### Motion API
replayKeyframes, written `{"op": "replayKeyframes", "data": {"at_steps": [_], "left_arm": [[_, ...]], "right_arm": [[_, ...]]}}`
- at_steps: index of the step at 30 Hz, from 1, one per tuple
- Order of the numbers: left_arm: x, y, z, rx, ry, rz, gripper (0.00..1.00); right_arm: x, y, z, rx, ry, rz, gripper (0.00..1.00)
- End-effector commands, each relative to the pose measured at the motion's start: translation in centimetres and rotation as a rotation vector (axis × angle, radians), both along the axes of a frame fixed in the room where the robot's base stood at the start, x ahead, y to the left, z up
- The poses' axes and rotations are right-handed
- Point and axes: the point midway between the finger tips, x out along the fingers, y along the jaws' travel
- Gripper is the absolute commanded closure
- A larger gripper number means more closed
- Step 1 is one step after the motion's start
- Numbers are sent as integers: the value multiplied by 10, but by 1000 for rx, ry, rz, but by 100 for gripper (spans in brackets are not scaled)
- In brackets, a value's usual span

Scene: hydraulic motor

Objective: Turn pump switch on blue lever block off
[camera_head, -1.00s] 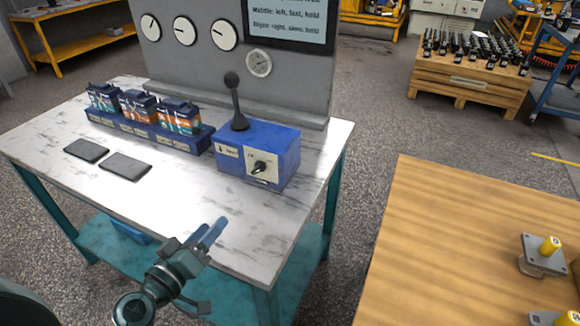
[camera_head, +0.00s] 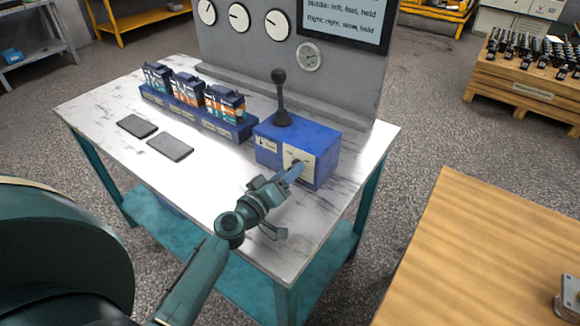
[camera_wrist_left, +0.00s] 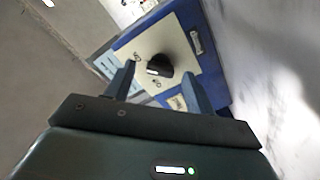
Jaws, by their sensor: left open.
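The blue lever block (camera_head: 325,155) stands on the right part of the white table, with a black ball-topped lever (camera_head: 281,98) upright on it. Its front has a pale plate with the pump switch, a black rotary knob (camera_wrist_left: 159,66) that shows clearly in the left wrist view. My left gripper (camera_head: 297,172) is in front of this plate and partly covers the knob in the head view. In the wrist view its two fingers (camera_wrist_left: 158,82) are apart, on either side of the knob and short of it, with no visible contact. My right gripper is not in view.
Two dark flat devices (camera_head: 170,147) lie on the table (camera_head: 235,180). A grey gauge panel (camera_head: 345,85) rises behind. A wooden table (camera_head: 480,250) stands at the right.

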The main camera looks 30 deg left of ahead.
Motion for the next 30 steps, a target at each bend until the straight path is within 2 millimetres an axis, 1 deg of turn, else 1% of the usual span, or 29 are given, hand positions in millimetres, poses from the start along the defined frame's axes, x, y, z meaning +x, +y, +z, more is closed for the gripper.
{"op": "replayKeyframes", "data": {"at_steps": [1, 5, 14, 30], "left_arm": [[6, -1, 1, -1, 0, 0, 45], [13, -2, 0, -2, 1, -1, 45], [15, -2, 0, -1, 1, -1, 45], [14, -2, 0, 0, 1, -1, 90]], "right_arm": [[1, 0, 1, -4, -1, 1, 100], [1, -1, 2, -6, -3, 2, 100], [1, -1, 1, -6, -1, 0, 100], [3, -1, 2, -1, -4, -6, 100]]}}
